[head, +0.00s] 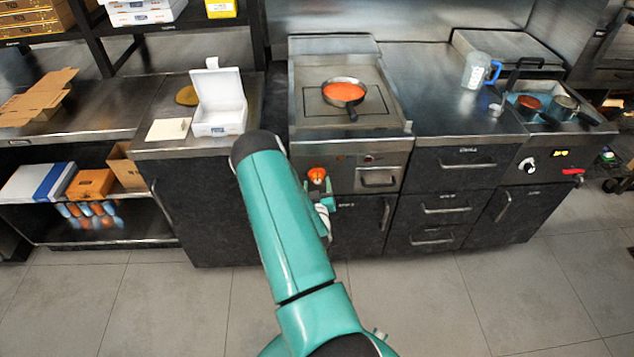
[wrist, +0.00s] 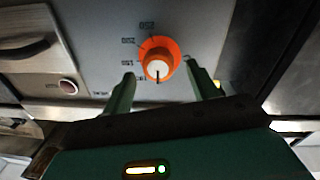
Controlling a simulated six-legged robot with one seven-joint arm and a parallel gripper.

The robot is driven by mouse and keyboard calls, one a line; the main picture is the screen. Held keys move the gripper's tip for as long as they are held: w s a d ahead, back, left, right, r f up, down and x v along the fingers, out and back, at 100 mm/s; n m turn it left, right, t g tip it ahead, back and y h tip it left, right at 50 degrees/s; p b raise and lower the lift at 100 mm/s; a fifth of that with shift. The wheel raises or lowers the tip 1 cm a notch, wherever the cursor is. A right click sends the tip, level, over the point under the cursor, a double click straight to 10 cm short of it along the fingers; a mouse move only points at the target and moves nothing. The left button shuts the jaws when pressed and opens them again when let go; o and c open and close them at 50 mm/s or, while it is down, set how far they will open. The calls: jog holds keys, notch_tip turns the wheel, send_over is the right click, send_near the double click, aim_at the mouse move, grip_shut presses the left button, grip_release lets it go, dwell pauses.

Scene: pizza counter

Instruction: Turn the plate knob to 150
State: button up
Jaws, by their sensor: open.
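The plate knob (wrist: 157,66) is orange with a pale centre and a dark pointer line. In the wrist view the line points toward the bottom of the picture, away from the printed numbers. My gripper (wrist: 158,76) is open, with one finger on each side of the knob. I cannot tell whether either finger touches it. In the head view the knob (head: 317,174) is on the cooker front (head: 345,162), partly hidden by my gripper.
A pan of red sauce (head: 344,92) stands on the plate above the knob. A red button (wrist: 68,86) and a drawer handle (wrist: 27,47) sit beside the knob in the wrist view. A white open box (head: 219,108) stands on the left counter. The floor in front is clear.

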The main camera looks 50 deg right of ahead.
jog(key=shift+x, duration=1)
jog(key=c, duration=1)
jog(key=shift+m, duration=0.5)
jog(key=m, duration=0.2)
jog(key=shift+s+d+m, duration=0.1)
jog(key=shift+m, duration=0.3)
jog(key=m, duration=0.4)
jog(key=shift+s+y, duration=0.1)
jog(key=shift+y, duration=0.2)
jog(key=m, duration=0.4)
jog(key=shift+m, duration=1.7)
